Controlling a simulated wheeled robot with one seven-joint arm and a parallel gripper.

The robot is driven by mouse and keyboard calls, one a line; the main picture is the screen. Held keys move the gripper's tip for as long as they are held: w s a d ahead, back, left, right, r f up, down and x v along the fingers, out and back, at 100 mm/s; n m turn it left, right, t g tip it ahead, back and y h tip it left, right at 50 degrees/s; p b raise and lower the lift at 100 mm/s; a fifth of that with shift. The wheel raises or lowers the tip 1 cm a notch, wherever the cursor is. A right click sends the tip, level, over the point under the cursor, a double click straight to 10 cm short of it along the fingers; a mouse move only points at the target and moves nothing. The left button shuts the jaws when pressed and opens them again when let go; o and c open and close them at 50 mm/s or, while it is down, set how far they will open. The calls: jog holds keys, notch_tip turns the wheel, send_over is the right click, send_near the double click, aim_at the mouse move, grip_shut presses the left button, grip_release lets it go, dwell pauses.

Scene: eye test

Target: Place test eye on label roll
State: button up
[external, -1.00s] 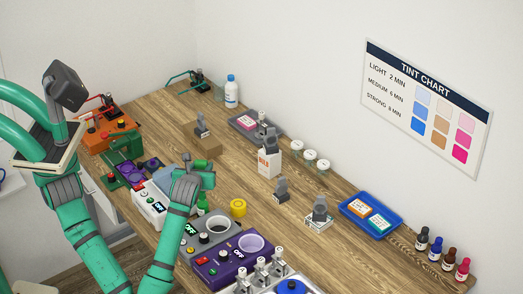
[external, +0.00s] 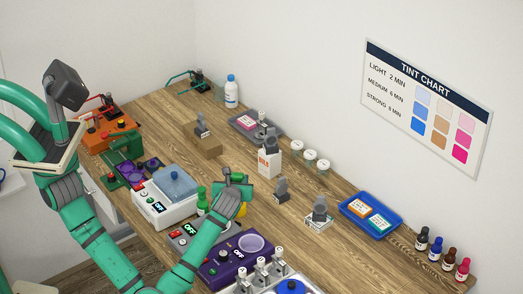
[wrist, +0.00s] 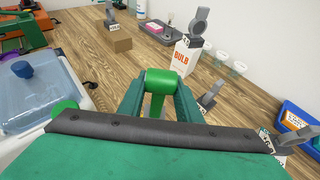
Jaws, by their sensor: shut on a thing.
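In the external view my gripper and arm mostly cover that roll. I cannot tell whether the held piece touches it.
A white device with a blue see-through lid (external: 176,182) stands left of my gripper. A purple unit (external: 222,265) is in front. A BULB box (external: 267,163), grey ring-topped pieces (external: 281,190) and a blue tray (external: 347,209) are to the right. Bare wood lies between.

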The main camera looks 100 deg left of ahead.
jog(key=shift+f, duration=1.2)
jog(key=shift+f, duration=0.1)
jog(key=o, duration=1.2)
jog(key=shift+c, duration=0.2)
jog(key=shift+d+r, duration=0.15)
jog(key=shift+r, duration=0.05)
jog(key=v, duration=1.1)
jog(key=shift+d, duration=0.4)
jog(key=shift+r, duration=0.1)
